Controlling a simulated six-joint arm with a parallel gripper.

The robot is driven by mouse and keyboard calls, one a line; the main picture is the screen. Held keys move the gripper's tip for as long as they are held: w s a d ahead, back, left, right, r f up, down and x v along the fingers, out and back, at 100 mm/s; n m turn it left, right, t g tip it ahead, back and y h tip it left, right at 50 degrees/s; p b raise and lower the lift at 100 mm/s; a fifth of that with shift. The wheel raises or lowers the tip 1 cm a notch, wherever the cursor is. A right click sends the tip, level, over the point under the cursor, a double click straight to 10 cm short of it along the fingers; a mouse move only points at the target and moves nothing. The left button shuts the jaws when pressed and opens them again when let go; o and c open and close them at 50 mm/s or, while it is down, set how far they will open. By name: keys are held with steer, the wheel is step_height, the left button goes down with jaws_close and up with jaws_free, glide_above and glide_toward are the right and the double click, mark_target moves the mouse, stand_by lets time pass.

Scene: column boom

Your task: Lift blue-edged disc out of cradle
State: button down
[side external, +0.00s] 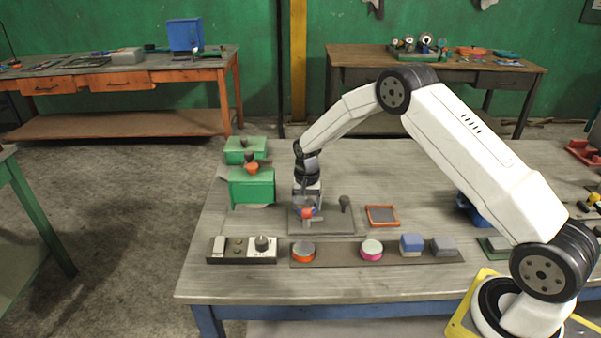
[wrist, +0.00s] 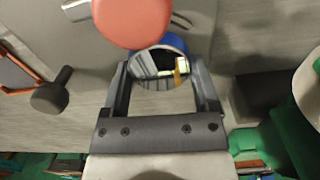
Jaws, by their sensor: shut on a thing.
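The blue-edged disc (wrist: 160,68) has a shiny, mirror-like face and shows between my gripper's fingers in the wrist view. Its blue edge (side external: 314,211) shows small in the side view, under my wrist. My gripper (wrist: 160,80) is shut on the disc, one finger on each side; it points down in the side view (side external: 306,203). The cradle is a grey base plate (side external: 330,224) with a dark knobbed post (side external: 345,203) at its right. A round salmon-red pad (wrist: 132,18) overlaps the disc's upper left in the wrist view. Whether the disc still touches the cradle is hidden.
A dark rail (side external: 335,256) in front carries an orange-edged disc (side external: 303,251), a pink-edged disc (side external: 371,249), a blue-topped block (side external: 411,243) and a grey block (side external: 444,245). A control box (side external: 242,250) is at front left, a green machine (side external: 251,187) left, an orange-rimmed tray (side external: 382,215) right.

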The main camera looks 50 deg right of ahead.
steer(key=shift+r, duration=0.75)
steer(key=s+a+r, duration=0.2)
steer(key=s+r, duration=0.9)
steer(key=s, duration=0.3)
steer(key=shift+d, duration=0.1)
